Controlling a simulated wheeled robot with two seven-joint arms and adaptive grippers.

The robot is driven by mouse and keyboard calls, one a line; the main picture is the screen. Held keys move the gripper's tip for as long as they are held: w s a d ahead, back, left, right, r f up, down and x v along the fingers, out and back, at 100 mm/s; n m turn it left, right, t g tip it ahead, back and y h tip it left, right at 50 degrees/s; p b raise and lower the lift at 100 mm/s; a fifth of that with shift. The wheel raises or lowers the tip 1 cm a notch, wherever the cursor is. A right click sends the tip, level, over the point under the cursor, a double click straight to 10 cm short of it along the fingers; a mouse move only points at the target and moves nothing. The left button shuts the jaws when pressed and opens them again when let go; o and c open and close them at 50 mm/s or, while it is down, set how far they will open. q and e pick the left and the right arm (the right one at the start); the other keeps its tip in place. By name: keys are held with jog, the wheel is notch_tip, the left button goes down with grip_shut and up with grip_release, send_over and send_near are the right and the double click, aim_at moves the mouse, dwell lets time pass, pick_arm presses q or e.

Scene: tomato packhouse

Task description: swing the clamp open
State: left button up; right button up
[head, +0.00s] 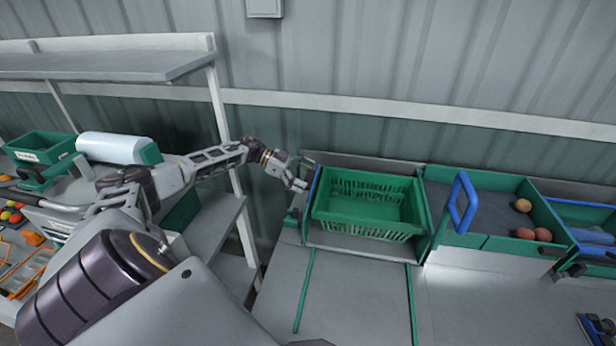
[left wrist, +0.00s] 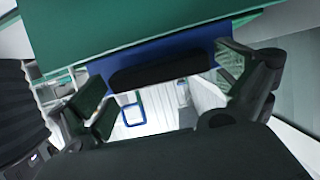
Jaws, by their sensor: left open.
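A blue flat part (head: 314,188), which looks like the clamp, stands along the left side of a green slotted crate (head: 345,228). In the left wrist view the blue part (left wrist: 195,42) crosses in front of my gripper and has a black rounded piece (left wrist: 160,69) on it. My left gripper (head: 303,176) is open at the crate's left end, beside the blue part. Its fingers (left wrist: 165,100) are spread either side of the black piece; I cannot tell if they touch it. My right gripper is not in view.
The green crate is empty. Right of it, a green-walled bay (head: 480,241) holds a raised blue loop (head: 458,203) and several round fruits. A grey shelf (head: 110,66) and a white post (head: 218,105) stand near my left arm. The counter front (head: 355,300) is mostly clear.

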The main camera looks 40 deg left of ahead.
pick_arm(q)
jog(key=shift+w+d+f, duration=0.15)
jog(key=shift+d, duration=0.15)
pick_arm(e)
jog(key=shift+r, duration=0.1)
pick_arm(q)
jog(key=c, duration=0.8)
jog(key=shift+a+f+t+h+b, duration=0.3)
jog(key=shift+t+h+b, duration=0.1)
jog(key=shift+h+b, duration=0.4)
jog(key=h+b, duration=0.1)
jog(key=t+h+b, duration=0.1)
jog(key=h+b, duration=0.1)
jog(key=b, duration=0.1)
jog(key=shift+s+a+f+t, duration=0.25)
jog(key=shift+s+a+t, duration=0.1)
jog(key=shift+a+t, duration=0.05)
jog(key=o, duration=0.8)
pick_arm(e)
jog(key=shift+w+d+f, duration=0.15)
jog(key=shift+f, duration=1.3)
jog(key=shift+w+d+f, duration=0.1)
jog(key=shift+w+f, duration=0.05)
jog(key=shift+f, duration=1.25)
